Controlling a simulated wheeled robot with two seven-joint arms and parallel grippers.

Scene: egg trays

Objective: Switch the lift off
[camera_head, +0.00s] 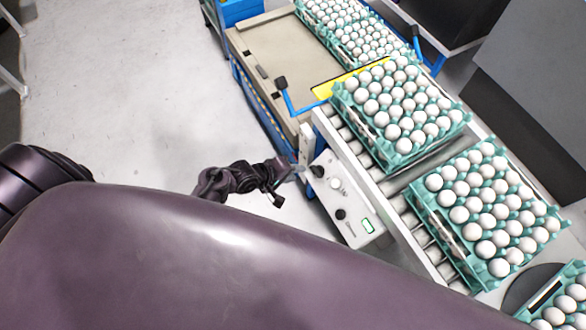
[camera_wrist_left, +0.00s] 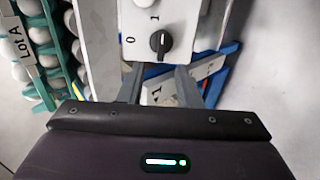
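A white control panel (camera_head: 345,200) is on the near side of the roller conveyor. A black rotary knob (camera_head: 317,171) is at its upper end. In the left wrist view the knob (camera_wrist_left: 160,42) shows large, with marks 0 at its left and 1 above it. Its white line looks upright, toward the 1. My left gripper (camera_head: 282,180) is just left of the panel. In the left wrist view its two fingers (camera_wrist_left: 159,86) are apart with nothing between them, just short of the knob and not touching it. My right gripper is not in view.
Teal trays of white eggs (camera_head: 408,153) stand on the roller conveyor (camera_head: 400,205). A beige platform (camera_head: 280,50) with blue sides and a blue lever (camera_head: 290,98) lies beyond the panel. A second black knob (camera_head: 340,214) and a green-lit switch (camera_head: 368,226) are on the panel. Floor at left is clear.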

